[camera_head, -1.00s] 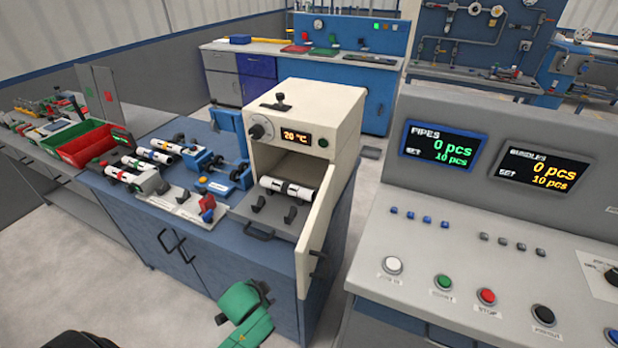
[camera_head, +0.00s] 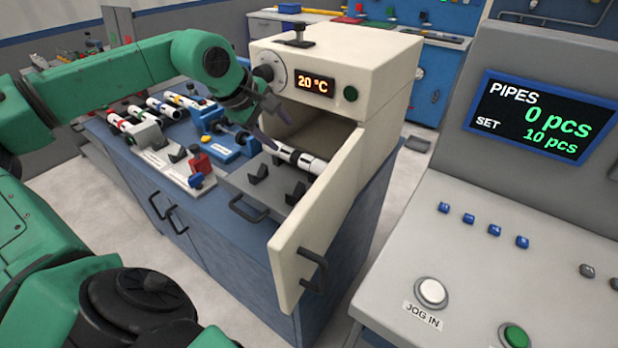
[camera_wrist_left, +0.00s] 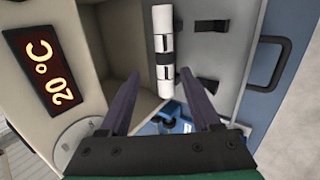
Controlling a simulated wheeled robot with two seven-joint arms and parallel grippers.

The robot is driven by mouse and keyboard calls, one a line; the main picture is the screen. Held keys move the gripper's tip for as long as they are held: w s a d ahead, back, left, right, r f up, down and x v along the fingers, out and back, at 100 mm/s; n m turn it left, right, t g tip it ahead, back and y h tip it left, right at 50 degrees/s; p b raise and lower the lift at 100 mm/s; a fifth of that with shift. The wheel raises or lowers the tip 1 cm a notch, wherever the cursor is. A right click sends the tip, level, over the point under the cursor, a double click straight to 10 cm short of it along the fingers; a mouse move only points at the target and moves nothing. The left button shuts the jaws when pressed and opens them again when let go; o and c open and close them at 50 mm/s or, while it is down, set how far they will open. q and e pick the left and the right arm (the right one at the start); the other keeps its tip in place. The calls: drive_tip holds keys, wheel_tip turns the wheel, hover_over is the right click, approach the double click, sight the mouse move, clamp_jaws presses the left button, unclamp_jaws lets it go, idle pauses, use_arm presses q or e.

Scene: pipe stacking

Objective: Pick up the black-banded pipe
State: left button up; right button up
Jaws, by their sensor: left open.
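The black-banded pipe (camera_head: 312,163) is white with a black band and lies on the tray at the mouth of the open cream oven. In the left wrist view the pipe (camera_wrist_left: 163,18) runs down from the top, its lower end showing between the fingers. My left gripper (camera_head: 280,131) is open and empty, at the oven's mouth by the pipe's left end. In the left wrist view its two dark fingers (camera_wrist_left: 160,75) are spread apart. I cannot tell whether the fingers reach down around the pipe. My right gripper is not in view.
The cream oven (camera_head: 350,50) reads 20 °C; its open door (camera_head: 315,225) stands right of the tray (camera_head: 235,185). Other banded pipes (camera_head: 160,107) lie on the bench at left. A grey console (camera_head: 440,240) stands at right. Dark holders (camera_head: 257,173) stand on the tray.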

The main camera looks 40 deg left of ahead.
sight(296, 155)
use_arm(q)
drive_tip(key=shift+y, duration=0.3)
drive_tip(key=p+x, duration=0.1)
drive_tip(key=x, duration=0.1)
drive_tip(key=p+x, duration=0.1)
drive_tip(key=x, duration=0.2)
drive_tip(key=a+p+x, duration=0.1)
drive_tip(key=x, duration=0.2)
drive_tip(key=shift+s+a+f, duration=0.1)
drive_tip(key=shift+s+f, duration=0.15)
drive_tip(key=shift+f, duration=0.1)
drive_tip(key=shift+w+f+p, duration=0.2)
drive_tip(key=shift+f+p, duration=0.05)
drive_tip(key=shift+p, duration=0.05)
drive_tip(key=shift+w+f+p, duration=0.1)
drive_tip(key=shift+f+p, duration=0.1)
drive_tip(key=shift+p, duration=0.1)
drive_tip(key=p+x, duration=0.1)
drive_tip(key=x, duration=0.3)
drive_tip(key=shift+w+f, duration=0.2)
drive_tip(key=shift+f, duration=0.1)
drive_tip(key=shift+s, duration=0.1)
clamp_jaws()
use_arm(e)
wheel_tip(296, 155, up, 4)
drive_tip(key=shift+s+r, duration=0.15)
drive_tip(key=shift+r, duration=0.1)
